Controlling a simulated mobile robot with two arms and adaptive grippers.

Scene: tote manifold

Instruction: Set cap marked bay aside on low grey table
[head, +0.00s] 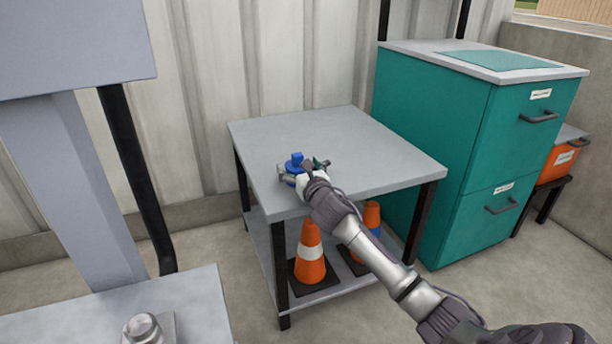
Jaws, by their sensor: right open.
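A small blue cap (296,160) with a raised knob is at the left front part of the low grey table (350,140). It appears to rest on the tabletop; any marking on it is too small to read. My right gripper (297,172) reaches in from the lower right and is open around or right beside the cap. Its fingers and wrist hide part of the cap, so I cannot tell whether they touch it. My left gripper is not in view.
The rest of the tabletop is clear. Orange traffic cones (310,252) stand on the table's lower shelf. A teal drawer cabinet (430,140) stands close on the right, with an orange box (556,165) beyond it. A corrugated wall (290,60) is behind.

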